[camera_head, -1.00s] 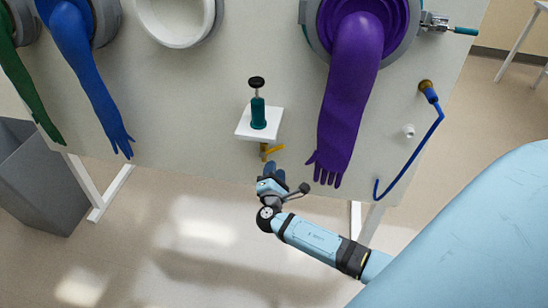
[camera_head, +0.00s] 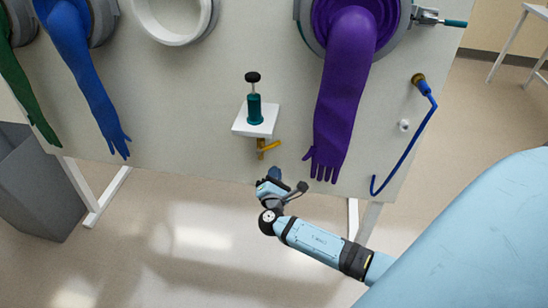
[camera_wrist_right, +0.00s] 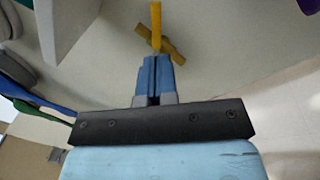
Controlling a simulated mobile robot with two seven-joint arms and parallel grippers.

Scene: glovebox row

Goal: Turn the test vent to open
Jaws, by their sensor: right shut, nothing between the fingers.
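The test vent (camera_head: 268,146) is a small brass-yellow valve with a yellow lever, on the panel just below a white shelf. In the head view its lever points to the right and slightly up. My right gripper (camera_head: 274,174) is below the vent and a little to its right, apart from it. In the right wrist view the blue fingers (camera_wrist_right: 156,70) are shut together with nothing between them. The vent's yellow and brass parts (camera_wrist_right: 168,48) show just beyond the fingertips. My left gripper is not in view.
The white shelf (camera_head: 240,125) with a teal plunger device (camera_head: 254,108) juts out above the vent. A purple glove (camera_head: 338,115) hangs close on the right. A blue hose (camera_head: 408,150) hangs further right. The floor below the panel is clear.

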